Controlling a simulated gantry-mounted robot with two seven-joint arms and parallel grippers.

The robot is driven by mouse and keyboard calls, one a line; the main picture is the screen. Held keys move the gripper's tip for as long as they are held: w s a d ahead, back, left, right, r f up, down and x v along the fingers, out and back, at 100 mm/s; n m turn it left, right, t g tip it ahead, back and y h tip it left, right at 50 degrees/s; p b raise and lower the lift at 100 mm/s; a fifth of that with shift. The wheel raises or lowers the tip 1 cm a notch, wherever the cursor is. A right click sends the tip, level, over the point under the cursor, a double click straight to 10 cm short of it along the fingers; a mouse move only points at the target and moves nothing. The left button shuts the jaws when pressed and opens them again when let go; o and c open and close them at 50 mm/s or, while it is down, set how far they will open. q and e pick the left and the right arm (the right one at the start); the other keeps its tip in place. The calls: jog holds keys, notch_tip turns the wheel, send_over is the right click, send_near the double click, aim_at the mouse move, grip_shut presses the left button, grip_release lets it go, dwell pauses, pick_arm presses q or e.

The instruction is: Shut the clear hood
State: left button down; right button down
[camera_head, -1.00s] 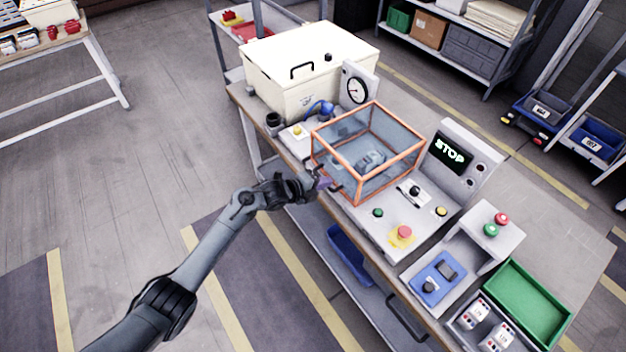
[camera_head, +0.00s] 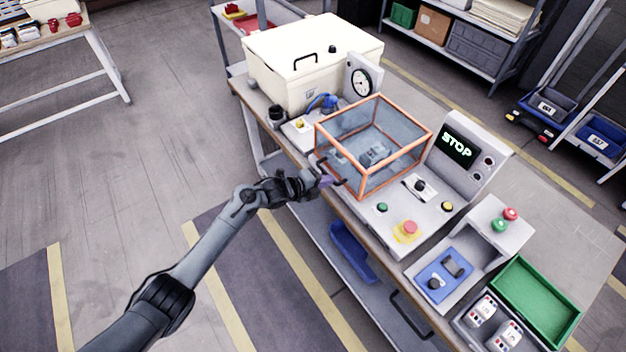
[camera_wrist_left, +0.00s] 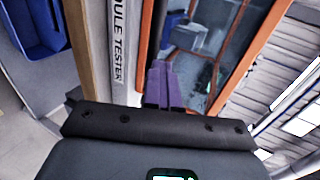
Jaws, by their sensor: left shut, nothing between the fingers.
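The clear hood (camera_head: 390,160) is a see-through box with orange edges on the grey tester console. It stands over a small grey part (camera_head: 372,153). Whether its lower rim is fully seated I cannot tell. My left gripper (camera_head: 328,181) is at the hood's near left side, by a dark handle on its front. Its purple fingers (camera_wrist_left: 165,85) are shut and empty, close to the orange frame (camera_wrist_left: 145,45) in the left wrist view. Contact with the frame is unclear. My right gripper is not in view.
A STOP screen (camera_head: 458,146) stands right of the hood, and a red button (camera_head: 410,227) in front. A cream chest (camera_head: 312,65) and a dial gauge (camera_head: 361,82) are behind. A green tray (camera_head: 537,303) lies at the right.

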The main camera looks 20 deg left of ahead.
pick_arm(q)
jog(key=w+d+r+p+v, duration=0.15)
jog(key=p+v, duration=0.25)
jog(key=v, duration=0.8)
jog(key=s+d+f+n+g, duration=0.1)
jog(key=s+d+f+g, duration=0.1)
jog(key=s+f, duration=0.65)
jog(key=s+d+f+n, duration=0.1)
jog(key=s+d+n, duration=0.15)
jog(key=s, duration=0.35)
jog(key=s+d+f+n, duration=0.1)
jog(key=s+d+n, duration=0.1)
jog(key=s+d, duration=0.3)
jog(key=s+a+r+n+y, duration=0.3)
jog(key=s+n+y, duration=0.1)
jog(key=s+n, duration=0.25)
jog(key=s+a+r+n+g+y, duration=0.3)
jog(key=s+a+r+n+g, duration=0.25)
jog(key=s+a+n, duration=0.45)
notch_tip(320, 180, up, 25)
jog(key=d+n+p, duration=0.1)
jog(key=d+p, duration=0.1)
jog(key=p, duration=2.2)
jog(key=shift+w+d, duration=0.25)
jog(key=shift+w, duration=0.05)
